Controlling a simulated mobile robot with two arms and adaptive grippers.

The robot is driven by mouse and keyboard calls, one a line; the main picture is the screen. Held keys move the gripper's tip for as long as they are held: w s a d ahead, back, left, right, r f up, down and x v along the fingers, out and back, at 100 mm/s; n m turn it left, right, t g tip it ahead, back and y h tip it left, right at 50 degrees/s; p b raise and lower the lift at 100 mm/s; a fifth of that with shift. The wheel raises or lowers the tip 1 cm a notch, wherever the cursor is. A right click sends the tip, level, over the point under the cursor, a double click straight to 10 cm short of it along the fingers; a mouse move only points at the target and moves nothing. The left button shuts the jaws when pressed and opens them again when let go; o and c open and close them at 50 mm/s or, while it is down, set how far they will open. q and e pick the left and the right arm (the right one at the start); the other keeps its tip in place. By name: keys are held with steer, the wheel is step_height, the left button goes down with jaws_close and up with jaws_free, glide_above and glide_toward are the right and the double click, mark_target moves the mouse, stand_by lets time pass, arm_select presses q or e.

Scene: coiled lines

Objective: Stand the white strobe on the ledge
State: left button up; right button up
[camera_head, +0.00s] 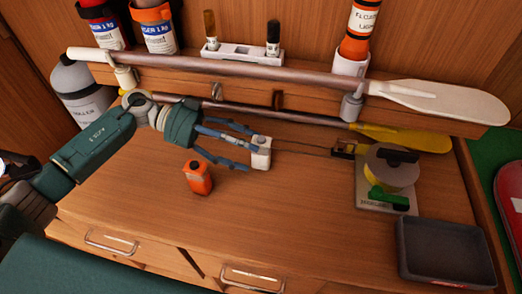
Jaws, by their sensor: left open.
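The white strobe (262,157) is a small white block with a dark spot on top, upright on the wooden bench top. My left gripper (250,148) reaches in from the left with its blue fingers open. The fingertips are at the strobe's left side; I cannot tell whether they touch it. The wooden ledge (228,89) runs along the back wall above the bench. My right gripper is not in view.
An orange box (198,178) stands below the left gripper. A white-bladed paddle (436,99) lies across the ledge's front, with a yellow-bladed one (400,138) below. Canisters and a white holder (243,54) occupy the ledge. A grey tray (445,254) sits front right.

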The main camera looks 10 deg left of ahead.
mark_target(260, 151)
arm_select(q)
steer(key=x, duration=0.4)
steer(key=shift+w+r+p, duration=0.1)
steer(key=shift+p, duration=0.3)
steer(key=c, duration=1.4)
steer(key=shift+a+r, duration=0.1)
steer(key=shift+c, duration=0.2)
step_height(260, 151, up, 20)
steer(key=shift+b, duration=0.4)
